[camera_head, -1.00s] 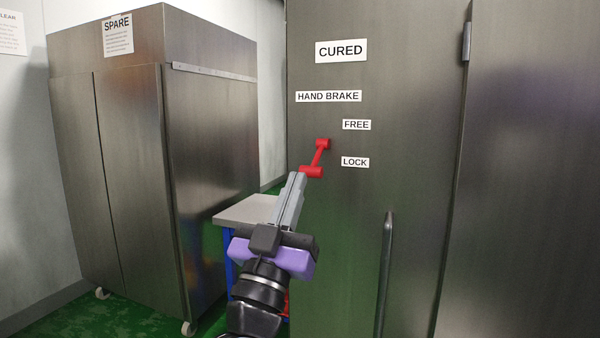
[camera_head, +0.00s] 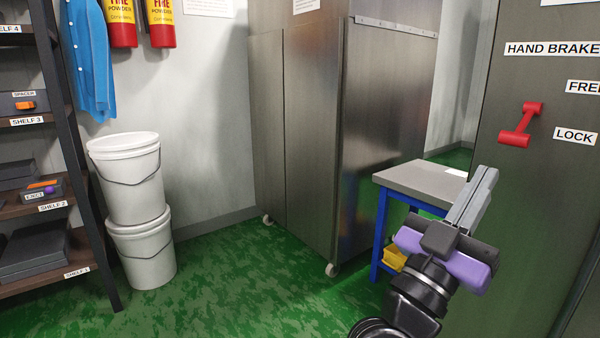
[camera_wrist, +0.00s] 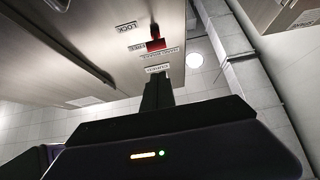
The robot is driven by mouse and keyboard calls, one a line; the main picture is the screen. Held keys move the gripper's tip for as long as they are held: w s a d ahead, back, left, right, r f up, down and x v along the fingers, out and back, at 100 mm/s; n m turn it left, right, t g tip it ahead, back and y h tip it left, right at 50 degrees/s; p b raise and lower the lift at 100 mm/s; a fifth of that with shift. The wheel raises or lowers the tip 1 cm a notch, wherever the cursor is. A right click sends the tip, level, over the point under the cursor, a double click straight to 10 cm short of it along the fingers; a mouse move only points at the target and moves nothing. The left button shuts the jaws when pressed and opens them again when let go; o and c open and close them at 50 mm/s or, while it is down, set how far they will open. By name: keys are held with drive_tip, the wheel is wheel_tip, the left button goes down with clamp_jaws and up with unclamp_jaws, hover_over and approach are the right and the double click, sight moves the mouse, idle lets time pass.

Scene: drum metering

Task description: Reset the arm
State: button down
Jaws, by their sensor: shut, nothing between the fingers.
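My gripper (camera_head: 482,186) is in the lower right of the head view, its grey fingers shut with nothing between them. It points up and to the right and is apart from the red hand brake lever (camera_head: 520,124) on the steel cabinet door. The lever stands slanted between the FREE label (camera_head: 584,87) and the LOCK label (camera_head: 575,135). In the wrist view my gripper's fingers (camera_wrist: 157,84) show dark, and the red lever (camera_wrist: 155,44) shows beyond them with the labels upside down.
A small table with blue legs (camera_head: 379,231) stands behind my gripper, with a yellow bin (camera_head: 394,258) under it. A steel cabinet on casters (camera_head: 310,130) stands in the middle. White buckets (camera_head: 140,257) and a dark shelf rack (camera_head: 92,215) are at left. Green floor (camera_head: 235,290) is clear in front.

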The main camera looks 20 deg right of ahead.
drive_tip(key=w+a+f+n+t+y, duration=0.5)
drive_tip(key=w+f+n+t+y, duration=0.15)
drive_tip(key=n+t+y, duration=0.45)
drive_tip(key=s+a+f+n+t+y, duration=0.1)
drive_tip(key=s+a+f+n+y, duration=0.15)
drive_tip(key=f+y, duration=0.35)
drive_tip(key=s+a+f+n+y, duration=0.1)
drive_tip(key=a+f+n+y, duration=0.25)
drive_tip(key=f, duration=0.35)
drive_tip(key=s+a+f+m+g+y, duration=0.15)
drive_tip(key=s+f, duration=0.35)
drive_tip(key=s, duration=0.6)
drive_tip(key=s+a+f+m+g+y, duration=0.1)
drive_tip(key=s+f+g, duration=0.2)
drive_tip(key=s+f, duration=0.5)
drive_tip(key=s+a+f+m+g+y, duration=0.1)
drive_tip(key=s+f+g+y, duration=0.15)
drive_tip(key=s, duration=1.05)
wheel_tip(320, 180, up, 32)
drive_tip(key=p, duration=3.3)
drive_tip(key=shift+w+a+t+h+p, duration=0.15)
drive_tip(key=shift+w+t+h+p, duration=0.2)
drive_tip(key=shift+w+t+h, duration=0.1)
